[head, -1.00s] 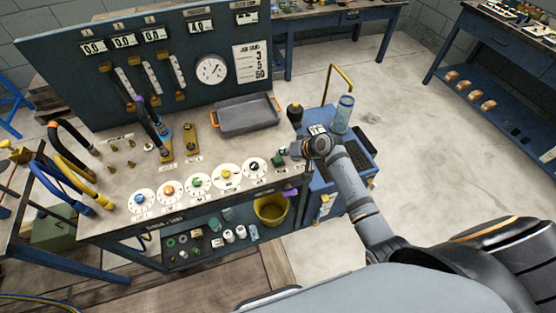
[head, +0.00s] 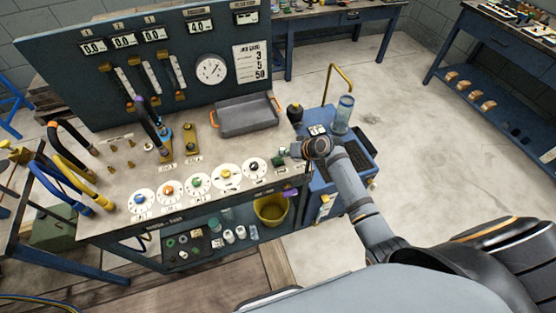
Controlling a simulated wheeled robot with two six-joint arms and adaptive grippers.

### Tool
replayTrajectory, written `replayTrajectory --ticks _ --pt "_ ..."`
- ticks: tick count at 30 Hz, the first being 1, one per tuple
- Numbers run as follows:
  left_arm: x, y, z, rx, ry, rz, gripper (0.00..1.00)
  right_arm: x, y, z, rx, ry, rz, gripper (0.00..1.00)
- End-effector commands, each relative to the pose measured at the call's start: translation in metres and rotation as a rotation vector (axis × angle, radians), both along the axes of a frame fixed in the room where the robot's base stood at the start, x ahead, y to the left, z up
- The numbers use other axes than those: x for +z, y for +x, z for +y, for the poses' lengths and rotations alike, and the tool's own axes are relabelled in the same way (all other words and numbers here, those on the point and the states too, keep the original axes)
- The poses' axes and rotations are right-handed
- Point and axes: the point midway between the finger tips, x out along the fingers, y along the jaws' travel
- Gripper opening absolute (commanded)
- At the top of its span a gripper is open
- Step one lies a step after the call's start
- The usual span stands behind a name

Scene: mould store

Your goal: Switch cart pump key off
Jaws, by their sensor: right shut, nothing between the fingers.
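The blue pump cart (head: 357,165) stands at the right end of the bench. It has a yellow handle (head: 342,76), a clear cylinder (head: 343,112) and a small white label plate (head: 317,130) on top. My right gripper (head: 296,151) is over the cart's near left part, close to the bench's right end. It is shut and empty. The wrist covers part of the cart top, and I cannot make out the pump key. Whether the fingers touch anything is unclear. My left gripper is out of view.
The bench (head: 115,210) carries a row of dials with coloured knobs, a grey tray (head: 247,117) and hoses. The floor (head: 450,150) to the right is clear.

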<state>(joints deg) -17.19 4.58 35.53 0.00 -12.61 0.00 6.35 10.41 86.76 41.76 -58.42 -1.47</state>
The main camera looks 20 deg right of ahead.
Motion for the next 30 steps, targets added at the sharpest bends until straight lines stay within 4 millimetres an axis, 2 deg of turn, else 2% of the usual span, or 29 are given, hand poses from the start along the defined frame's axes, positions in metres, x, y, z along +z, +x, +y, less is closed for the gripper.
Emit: replayTrajectory --ticks 23,30 --pt "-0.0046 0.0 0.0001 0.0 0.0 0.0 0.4 -0.0086 0.0 0.0002 0.001 0.001 0.0 0.0" --pt "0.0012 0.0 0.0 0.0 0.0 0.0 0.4 -0.0031 0.0 0.0002 0.0 0.0 0.0 0.0"
